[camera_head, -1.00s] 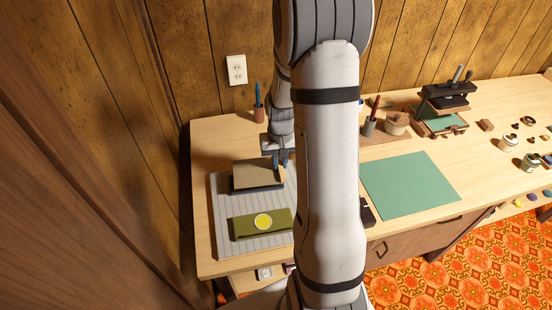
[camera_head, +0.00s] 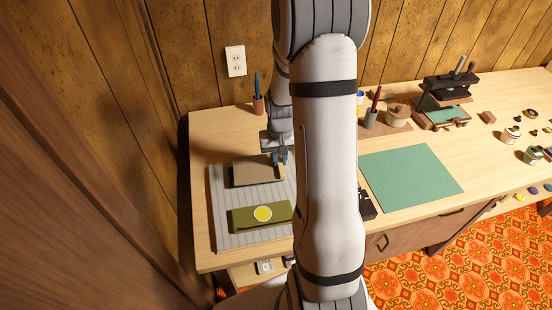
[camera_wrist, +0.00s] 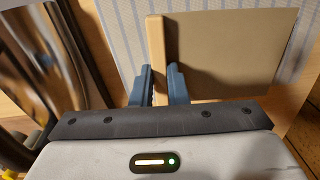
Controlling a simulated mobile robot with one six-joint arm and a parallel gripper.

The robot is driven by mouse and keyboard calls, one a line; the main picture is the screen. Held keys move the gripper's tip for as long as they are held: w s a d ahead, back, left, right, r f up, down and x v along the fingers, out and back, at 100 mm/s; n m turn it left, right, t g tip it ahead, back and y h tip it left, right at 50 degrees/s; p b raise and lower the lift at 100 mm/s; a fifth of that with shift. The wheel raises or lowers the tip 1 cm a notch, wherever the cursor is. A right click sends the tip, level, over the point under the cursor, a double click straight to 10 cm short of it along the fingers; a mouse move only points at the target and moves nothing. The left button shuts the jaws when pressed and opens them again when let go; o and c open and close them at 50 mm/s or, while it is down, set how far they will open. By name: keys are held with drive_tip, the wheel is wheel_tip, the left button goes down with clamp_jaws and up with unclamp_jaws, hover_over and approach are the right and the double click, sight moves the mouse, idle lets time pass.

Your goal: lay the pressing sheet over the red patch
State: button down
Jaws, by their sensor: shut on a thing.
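The pressing sheet (camera_head: 256,170) is a flat tan-brown sheet with a pale wooden bar (camera_wrist: 156,45) along one edge. My gripper (camera_head: 280,158) is shut on that bar, its blue fingers on either side in the wrist view (camera_wrist: 160,78). The sheet also shows in the wrist view (camera_wrist: 235,50), out to the right of the bar. In the head view it lies over the rear part of the grey striped mat (camera_head: 222,225); I cannot tell whether it touches what is beneath. No red patch is visible. An olive folded cloth with a yellow round patch (camera_head: 263,213) lies in front of the sheet.
A green mat (camera_head: 410,178) lies to the right of my arm. A pen cup (camera_head: 258,105) stands behind the striped mat near the wall. A black press (camera_head: 445,98) and small items stand farther right. My arm hides the middle of the table.

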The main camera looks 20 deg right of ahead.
drive_tip(key=shift+f+b, duration=0.35)
drive_tip(key=shift+f, duration=0.1)
drive_tip(key=c, duration=1.3)
unclamp_jaws()
drive_tip(key=shift+c, duration=0.2)
drive_tip(key=shift+r, duration=0.1)
wheel_tip(320, 180, up, 8)
drive_tip(key=shift+f, duration=0.2)
drive_tip(key=s+a+r+n+t, duration=0.1)
drive_tip(key=s+a+r, duration=0.5)
drive_tip(key=s, duration=0.2)
drive_tip(key=s+a+r+n+t, duration=0.1)
drive_tip(key=s+a+r+n, duration=0.1)
drive_tip(key=s+a+r, duration=0.3)
drive_tip(key=s+r, duration=0.1)
drive_tip(key=s, duration=0.3)
drive_tip(key=shift+s+a+r+t, duration=0.2)
drive_tip(key=shift+a+t, duration=0.1)
drive_tip(key=shift+a, duration=0.1)
